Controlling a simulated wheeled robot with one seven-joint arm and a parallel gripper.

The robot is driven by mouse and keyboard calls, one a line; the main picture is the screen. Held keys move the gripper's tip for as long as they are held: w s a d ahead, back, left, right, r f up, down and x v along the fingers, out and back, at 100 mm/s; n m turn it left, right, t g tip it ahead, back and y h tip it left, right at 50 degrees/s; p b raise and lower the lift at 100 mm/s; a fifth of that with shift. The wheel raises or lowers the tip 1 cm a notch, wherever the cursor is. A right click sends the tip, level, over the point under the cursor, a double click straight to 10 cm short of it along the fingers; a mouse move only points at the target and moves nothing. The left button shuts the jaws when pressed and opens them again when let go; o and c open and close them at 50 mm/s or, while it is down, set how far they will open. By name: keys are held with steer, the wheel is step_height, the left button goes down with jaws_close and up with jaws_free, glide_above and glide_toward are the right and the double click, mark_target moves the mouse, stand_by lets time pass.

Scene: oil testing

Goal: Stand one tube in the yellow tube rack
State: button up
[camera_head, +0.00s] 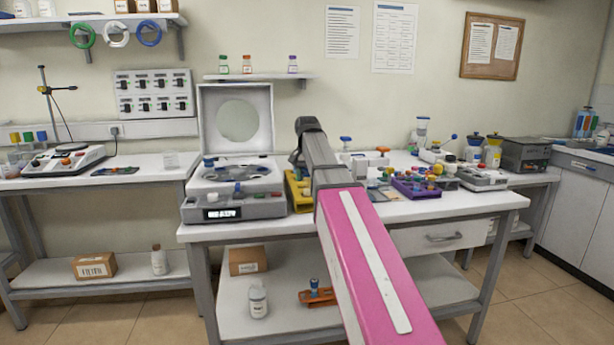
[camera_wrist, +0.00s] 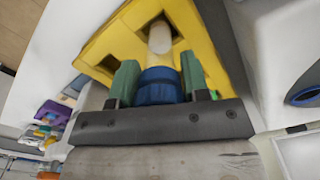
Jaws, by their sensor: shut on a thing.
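The yellow tube rack (camera_head: 300,195) stands on the middle bench, just right of the grey centrifuge, partly hidden behind my pink arm. In the wrist view the rack (camera_wrist: 105,45) fills the upper middle, with square openings in its top. My gripper (camera_wrist: 160,83) has green fingers shut on the blue cap of a tube (camera_wrist: 160,40). The tube's pale body points away from the gripper into a rack opening. Its lower end is hidden, so I cannot tell how deep it sits. The gripper fingers are hidden in the head view.
The open-lidded centrifuge (camera_head: 235,190) stands close left of the rack. A purple rack (camera_head: 415,187) with several coloured caps stands to the right, among other bench equipment. A wall shelf (camera_head: 262,77) with small bottles hangs above. The bench's front strip is mostly clear.

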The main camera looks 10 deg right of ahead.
steer(key=shift+f, duration=1.2)
stand_by(0.8)
steer(key=o, duration=1)
